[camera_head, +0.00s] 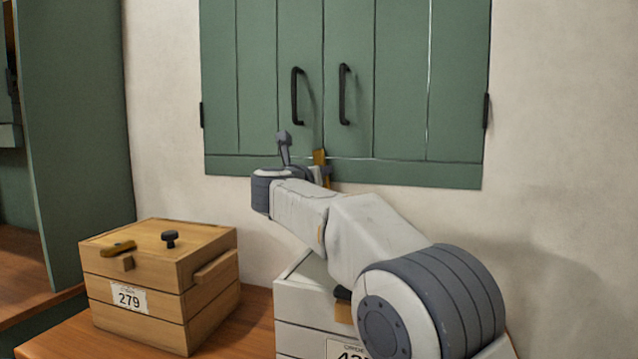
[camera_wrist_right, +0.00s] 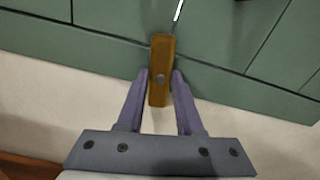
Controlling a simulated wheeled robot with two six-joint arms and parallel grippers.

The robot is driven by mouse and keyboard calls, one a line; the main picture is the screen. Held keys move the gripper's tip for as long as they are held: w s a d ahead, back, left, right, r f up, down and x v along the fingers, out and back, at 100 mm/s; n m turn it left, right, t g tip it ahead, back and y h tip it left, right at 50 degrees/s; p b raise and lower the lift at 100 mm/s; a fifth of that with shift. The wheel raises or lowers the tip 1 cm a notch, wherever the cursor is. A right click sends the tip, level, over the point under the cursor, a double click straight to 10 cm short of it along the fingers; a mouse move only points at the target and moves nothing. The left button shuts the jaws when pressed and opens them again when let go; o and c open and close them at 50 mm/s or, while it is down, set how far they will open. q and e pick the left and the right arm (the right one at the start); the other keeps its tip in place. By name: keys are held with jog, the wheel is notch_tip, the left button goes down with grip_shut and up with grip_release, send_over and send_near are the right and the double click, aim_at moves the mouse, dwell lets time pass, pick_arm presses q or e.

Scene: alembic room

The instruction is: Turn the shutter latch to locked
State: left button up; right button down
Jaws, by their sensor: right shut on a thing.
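The green shutter (camera_head: 400,90) hangs closed on the wall, with two black handles on its two leaves. The brass latch (camera_head: 320,157) sits at its bottom edge, where the leaves meet, partly hidden by my right arm. In the right wrist view the latch (camera_wrist_right: 160,52) is an upright bar with a round pivot screw, over the shutter's lower rail and the wall below. My right gripper (camera_wrist_right: 160,76) has one finger on each side of the latch's lower part and is shut on it. My left gripper is not in view.
A wooden box (camera_head: 140,310) labelled 279 stands on the wooden table (camera_head: 235,330) at the left. A pale box (camera_head: 300,310) stands partly behind my right arm. A green panel (camera_head: 80,130) rises at the far left.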

jog(key=shift+f+m+b, duration=0.2)
jog(key=shift+m+b, duration=0.4)
jog(key=shift+m, duration=0.5)
jog(key=c, duration=0.6)
grip_release()
jog(key=shift+r, duration=0.15)
jog(key=shift+o, duration=0.2)
jog(key=b+v, duration=0.2)
jog(key=v, duration=0.8)
jog(key=shift+s, duration=0.3)
